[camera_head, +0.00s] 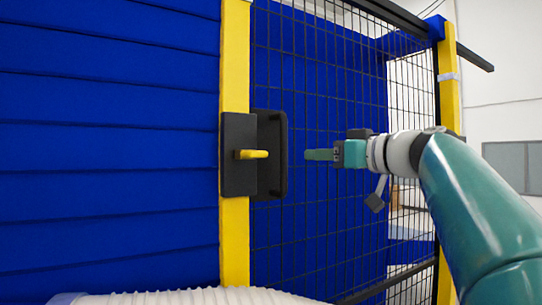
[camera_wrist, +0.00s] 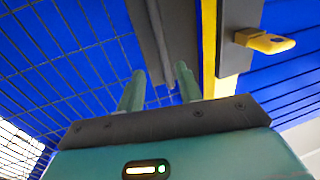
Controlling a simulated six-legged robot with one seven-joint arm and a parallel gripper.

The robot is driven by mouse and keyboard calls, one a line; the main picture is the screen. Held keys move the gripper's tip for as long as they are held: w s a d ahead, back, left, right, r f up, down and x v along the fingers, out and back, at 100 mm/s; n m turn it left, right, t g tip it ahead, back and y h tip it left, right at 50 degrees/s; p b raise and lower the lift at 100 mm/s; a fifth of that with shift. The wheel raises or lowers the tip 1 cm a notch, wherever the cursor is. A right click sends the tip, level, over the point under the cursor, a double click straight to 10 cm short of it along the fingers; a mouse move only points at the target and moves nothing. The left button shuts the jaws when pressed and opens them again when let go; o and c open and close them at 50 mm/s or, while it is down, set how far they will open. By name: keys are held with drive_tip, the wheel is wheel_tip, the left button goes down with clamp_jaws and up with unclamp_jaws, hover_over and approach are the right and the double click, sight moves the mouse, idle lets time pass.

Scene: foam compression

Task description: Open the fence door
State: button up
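The fence door (camera_head: 320,90) is a black wire mesh panel between two yellow posts. At its left edge is a dark upright handle (camera_head: 282,155), beside a black latch plate (camera_head: 238,175) on the near yellow post (camera_head: 235,60). A yellow latch lever (camera_head: 252,154) sticks out of the plate; it also shows in the wrist view (camera_wrist: 264,41). My gripper (camera_head: 312,155) is right of the handle, pointing left, apparently not touching it. In the wrist view, its two green fingers (camera_wrist: 158,88) are spread with nothing between them. I cannot tell whether the door is ajar.
A blue slatted wall (camera_head: 110,150) fills the left side. The far yellow post (camera_head: 449,90) stands behind my arm, with a black rail (camera_head: 474,57) beyond its top. A pale wall with a grey window (camera_head: 510,165) is at the right.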

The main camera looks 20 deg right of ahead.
sight(286, 154)
drive_tip(key=x, duration=1)
drive_tip(key=shift+w+a+r, duration=0.2)
drive_tip(key=shift+w+a, duration=0.05)
drive_tip(key=shift+a, duration=0.15)
clamp_jaws()
